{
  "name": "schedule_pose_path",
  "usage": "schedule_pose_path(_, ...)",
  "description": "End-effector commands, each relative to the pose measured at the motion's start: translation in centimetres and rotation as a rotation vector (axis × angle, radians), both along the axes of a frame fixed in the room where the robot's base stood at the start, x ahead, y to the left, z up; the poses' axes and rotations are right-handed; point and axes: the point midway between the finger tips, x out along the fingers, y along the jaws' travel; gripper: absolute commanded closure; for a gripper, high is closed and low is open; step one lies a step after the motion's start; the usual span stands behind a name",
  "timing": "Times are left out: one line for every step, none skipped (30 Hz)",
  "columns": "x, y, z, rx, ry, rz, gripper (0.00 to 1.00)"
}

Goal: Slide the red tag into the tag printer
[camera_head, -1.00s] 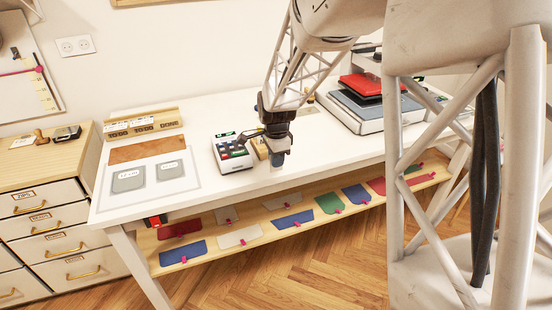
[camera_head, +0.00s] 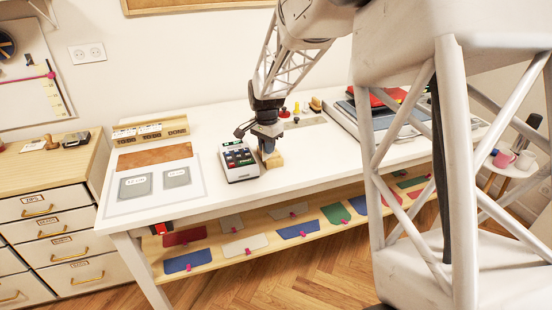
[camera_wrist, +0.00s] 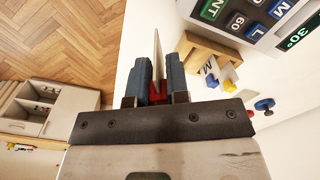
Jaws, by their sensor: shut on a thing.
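My gripper (camera_wrist: 159,78) is shut on a thin, upright piece with a pale edge and red low between the fingers, the red tag (camera_wrist: 158,94). In the head view my gripper (camera_head: 268,150) is over the white table, just right of a white device with coloured keys, which looks like the tag printer (camera_head: 239,162). The tag is too small to make out there. In the wrist view the printer (camera_wrist: 262,30) is at the upper right, apart from the fingers. Its slot cannot be made out.
A small wooden block (camera_head: 274,161) stands beside the printer, close to my gripper; in the wrist view the block (camera_wrist: 205,58) is just right of the fingers. Coloured pegs (camera_head: 296,110) stand behind. A shelf of coloured pieces (camera_head: 240,249) runs below the table (camera_head: 215,200).

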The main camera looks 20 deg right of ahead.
Motion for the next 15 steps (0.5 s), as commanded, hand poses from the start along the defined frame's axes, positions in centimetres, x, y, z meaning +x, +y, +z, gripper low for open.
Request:
schedule_pose_path(1.1, 0.4, 0.4, 0.000, -0.001, 0.056, 1.00)
schedule_pose_path(1.6, 0.6, 0.6, 0.000, -0.001, 0.092, 1.00)
schedule_pose_path(2.4, 0.9, 0.9, 0.000, 0.000, 0.141, 1.00)
schedule_pose_path(2.9, 1.1, 1.1, 0.000, -0.001, 0.177, 1.00)
schedule_pose_path(3.5, 1.3, 1.3, 0.000, 0.000, 0.212, 1.00)
schedule_pose_path(4.2, 1.6, 1.6, 0.000, -0.001, 0.259, 1.00)
schedule_pose_path(4.7, 1.8, 1.8, 0.000, 0.000, 0.295, 1.00)
schedule_pose_path(5.3, 2.0, 2.1, 0.000, -0.001, 0.330, 1.00)
schedule_pose_path(6.0, 2.3, 2.3, 0.000, -0.001, 0.376, 1.00)
schedule_pose_path(6.5, 2.5, 2.5, 0.000, -0.001, 0.408, 1.00)
schedule_pose_path(6.9, 2.7, 2.7, 0.000, -0.001, 0.438, 1.00)
schedule_pose_path(7.4, 3.0, 2.9, 0.000, 0.000, 0.472, 1.00)
schedule_pose_path(7.8, 3.1, 3.1, 0.000, 0.000, 0.495, 1.00)
schedule_pose_path(8.2, 3.3, 3.3, 0.000, -0.001, 0.518, 1.00)
schedule_pose_path(8.5, 3.5, 3.4, 0.000, -0.001, 0.544, 1.00)
